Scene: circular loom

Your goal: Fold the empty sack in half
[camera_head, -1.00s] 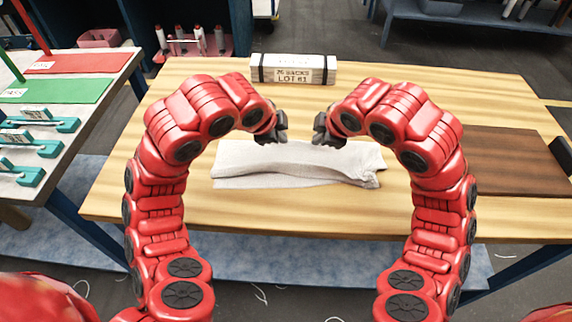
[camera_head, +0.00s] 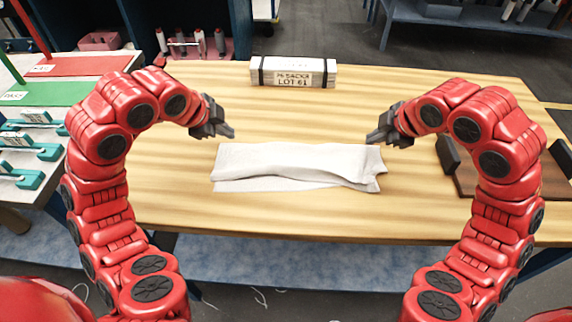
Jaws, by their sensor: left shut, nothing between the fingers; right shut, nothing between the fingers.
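The white sack (camera_head: 290,163) lies folded over on the wooden table in front of me. It is a long strip running left to right, with a lower layer showing along its front edge and a loose, uneven right end. My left gripper (camera_head: 230,133) is shut and empty, above the table beyond the sack's left end. My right gripper (camera_head: 372,140) is shut and empty, near the sack's far right corner. Neither gripper touches the sack.
A strapped white bundle labelled LOT 61 (camera_head: 293,72) stands at the table's back. A dark brown board (camera_head: 462,182) lies at the right, partly behind my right arm. A side table with red and green mats (camera_head: 60,92) is at the left. Bare wood surrounds the sack.

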